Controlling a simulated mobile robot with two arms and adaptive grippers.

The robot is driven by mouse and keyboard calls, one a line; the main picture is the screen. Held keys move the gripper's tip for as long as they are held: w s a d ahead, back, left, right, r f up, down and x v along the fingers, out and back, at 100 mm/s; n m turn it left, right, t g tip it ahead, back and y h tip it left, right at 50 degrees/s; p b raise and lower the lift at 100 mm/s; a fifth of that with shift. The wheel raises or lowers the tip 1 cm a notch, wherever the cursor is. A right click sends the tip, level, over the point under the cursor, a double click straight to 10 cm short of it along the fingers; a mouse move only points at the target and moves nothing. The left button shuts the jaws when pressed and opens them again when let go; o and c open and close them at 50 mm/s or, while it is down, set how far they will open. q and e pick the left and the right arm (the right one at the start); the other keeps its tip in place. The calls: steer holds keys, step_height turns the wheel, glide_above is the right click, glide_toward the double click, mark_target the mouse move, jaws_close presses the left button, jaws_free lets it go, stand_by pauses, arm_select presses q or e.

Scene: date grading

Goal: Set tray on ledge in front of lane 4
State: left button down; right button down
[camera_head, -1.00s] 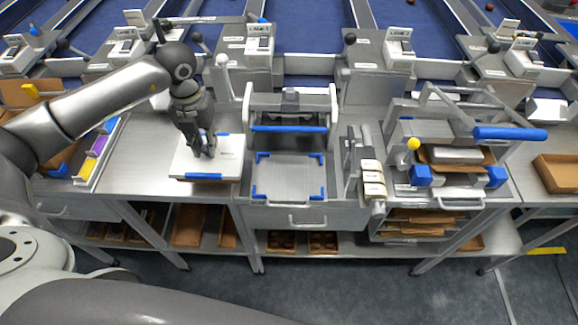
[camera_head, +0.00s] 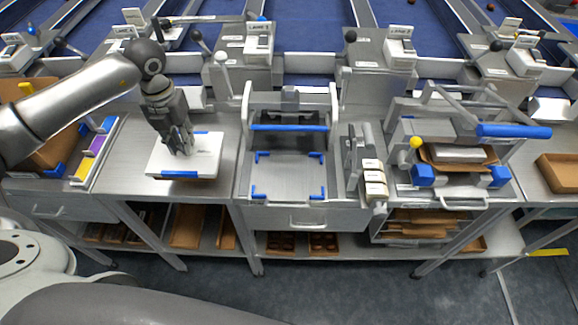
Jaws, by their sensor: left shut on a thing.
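A white tray (camera_head: 205,162) with blue edge pieces is at the steel worktop, left of the blue-cornered fixture. My left gripper (camera_head: 180,149) points down onto the tray's middle and is shut on it; the fingertips hide the exact hold. I cannot tell whether the tray touches the worktop or hangs just above it. The lane signs (camera_head: 258,29) stand in a row at the back, behind the ledge (camera_head: 310,67); their numbers are too small to read surely. My right gripper is not in view.
The blue-cornered fixture (camera_head: 288,176) with an upright frame is right of the tray. A press with a blue handle (camera_head: 512,131) stands further right. A rack of coloured strips (camera_head: 92,155) is at the left. Levers with ball knobs (camera_head: 221,58) rise along the back.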

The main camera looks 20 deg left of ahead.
arm_select(q)
steer(key=shift+s+a+b, duration=0.25)
steer(key=shift+a, duration=0.75)
steer(key=shift+s+a+b, duration=0.2)
steer(key=shift+s+a, duration=0.05)
steer(key=shift+a, duration=0.75)
steer(key=shift+f+b, duration=2.15)
steer(key=shift+f, duration=0.55)
steer(key=c, duration=1.2)
jaws_free()
steer(key=shift+r, duration=0.2)
steer(key=shift+r+p, duration=3.15)
steer(key=shift+r, duration=1.25)
steer(key=shift+d, duration=0.1)
